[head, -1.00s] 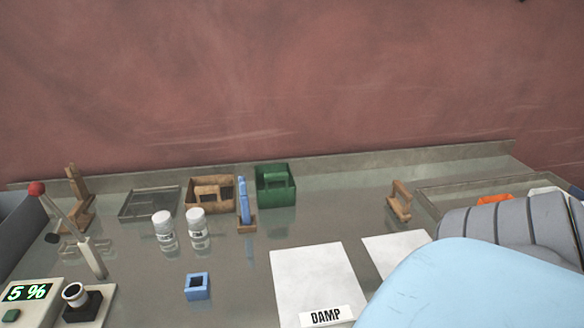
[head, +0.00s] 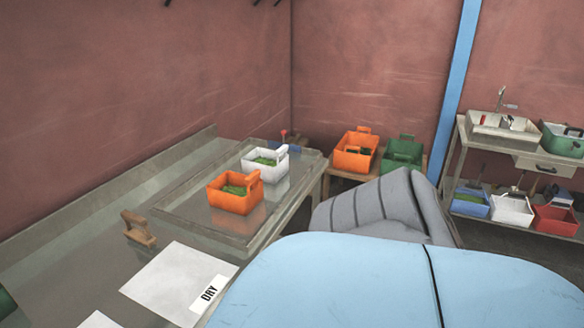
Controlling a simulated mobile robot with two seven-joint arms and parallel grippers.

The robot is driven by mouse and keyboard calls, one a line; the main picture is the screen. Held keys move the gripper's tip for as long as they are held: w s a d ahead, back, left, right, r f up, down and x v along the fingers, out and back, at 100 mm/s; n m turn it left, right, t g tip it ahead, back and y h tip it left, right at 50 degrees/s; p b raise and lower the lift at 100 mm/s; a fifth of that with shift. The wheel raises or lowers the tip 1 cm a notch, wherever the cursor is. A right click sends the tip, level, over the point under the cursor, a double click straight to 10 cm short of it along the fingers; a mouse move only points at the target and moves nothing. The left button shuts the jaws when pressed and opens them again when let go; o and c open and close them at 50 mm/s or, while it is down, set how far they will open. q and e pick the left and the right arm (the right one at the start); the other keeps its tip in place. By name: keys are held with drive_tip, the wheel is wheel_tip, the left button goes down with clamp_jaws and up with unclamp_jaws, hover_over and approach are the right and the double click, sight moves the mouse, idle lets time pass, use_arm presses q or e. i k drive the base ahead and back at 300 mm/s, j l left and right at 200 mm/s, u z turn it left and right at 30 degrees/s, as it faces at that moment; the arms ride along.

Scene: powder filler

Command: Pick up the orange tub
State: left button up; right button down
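An orange tub (head: 233,197) with a raised handle and green contents stands upright on the raised tray-like end of the metal bench, left of centre in the head view. A second, larger orange tub (head: 354,158) stands farther back on a low wooden table. Neither gripper shows in the head view. A light blue rounded shape and a grey ribbed part fill the lower right and hide the floor and bench edge there.
A white tub (head: 265,163) with green contents stands just behind the nearer orange tub. A green tub (head: 402,153) is beside the far orange one. A wooden-handled tool (head: 137,230) and a sheet labelled DRY (head: 180,283) lie on the bench. Shelving (head: 513,160) with tubs stands right.

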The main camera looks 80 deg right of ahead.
sight(235, 192)
drive_tip(key=z, duration=1.95)
drive_tip(key=i+l+u, duration=0.1)
drive_tip(key=u, duration=0.25)
drive_tip(key=l+u, duration=0.35)
drive_tip(key=i+l+u, duration=0.15)
drive_tip(key=u, duration=0.2)
drive_tip(key=l+u, duration=0.4)
drive_tip(key=l, duration=0.7)
drive_tip(key=l+u, duration=0.1)
drive_tip(key=l, duration=1.05)
